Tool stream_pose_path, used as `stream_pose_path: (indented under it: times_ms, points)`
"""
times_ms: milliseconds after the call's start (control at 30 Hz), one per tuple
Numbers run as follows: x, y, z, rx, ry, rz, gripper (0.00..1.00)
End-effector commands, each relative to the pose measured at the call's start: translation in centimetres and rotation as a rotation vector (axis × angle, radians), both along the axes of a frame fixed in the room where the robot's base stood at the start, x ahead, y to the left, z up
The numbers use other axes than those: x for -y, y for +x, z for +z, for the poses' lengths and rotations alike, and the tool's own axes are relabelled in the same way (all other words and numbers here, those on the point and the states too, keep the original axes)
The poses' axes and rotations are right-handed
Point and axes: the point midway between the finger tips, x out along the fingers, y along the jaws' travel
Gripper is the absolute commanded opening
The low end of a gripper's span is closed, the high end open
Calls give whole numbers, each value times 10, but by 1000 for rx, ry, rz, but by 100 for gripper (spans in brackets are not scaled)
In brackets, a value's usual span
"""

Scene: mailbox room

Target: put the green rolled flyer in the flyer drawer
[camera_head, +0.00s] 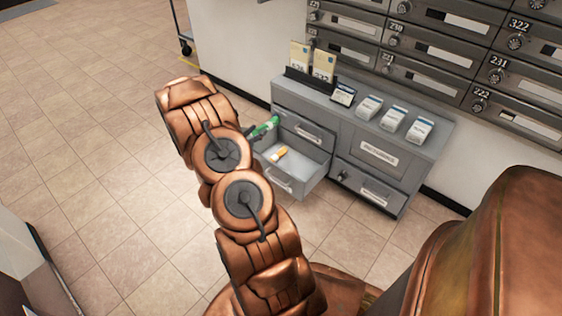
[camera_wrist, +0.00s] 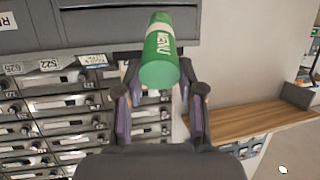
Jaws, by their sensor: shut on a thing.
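The green rolled flyer (camera_wrist: 160,58), with a white band reading "MENU", is held between the fingers of my gripper (camera_wrist: 160,88) in the wrist view. In the head view the flyer (camera_head: 264,128) shows as a small green roll beside the upper left of the grey cabinet, above the open drawer. My gripper there is mostly hidden behind my copper arm. The open drawer (camera_head: 281,184) is pulled out at the cabinet's lower left, with an orange and white roll (camera_head: 279,154) lying inside. No readable label shows on this drawer.
The grey cabinet (camera_head: 355,125) carries upright flyers (camera_head: 311,62) and several card stacks (camera_head: 393,118) on top. Mailboxes (camera_head: 430,50) line the wall above. A cart (camera_head: 184,42) stands at the back. A wooden ledge (camera_wrist: 250,120) shows in the wrist view.

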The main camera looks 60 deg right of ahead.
Motion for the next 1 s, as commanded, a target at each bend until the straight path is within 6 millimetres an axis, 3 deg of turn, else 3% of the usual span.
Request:
stream_pose_path:
  times_ms: [33,100,333,667,1000]
  points:
    - [4,-18,-23,-1,9,-41,5]
    - [8,-38,-41,1,16,-89,5]
    - [12,-86,-77,3,30,-193,5]
    - [20,-99,-91,5,34,-219,5]
    - [42,-103,-114,7,34,-219,5]
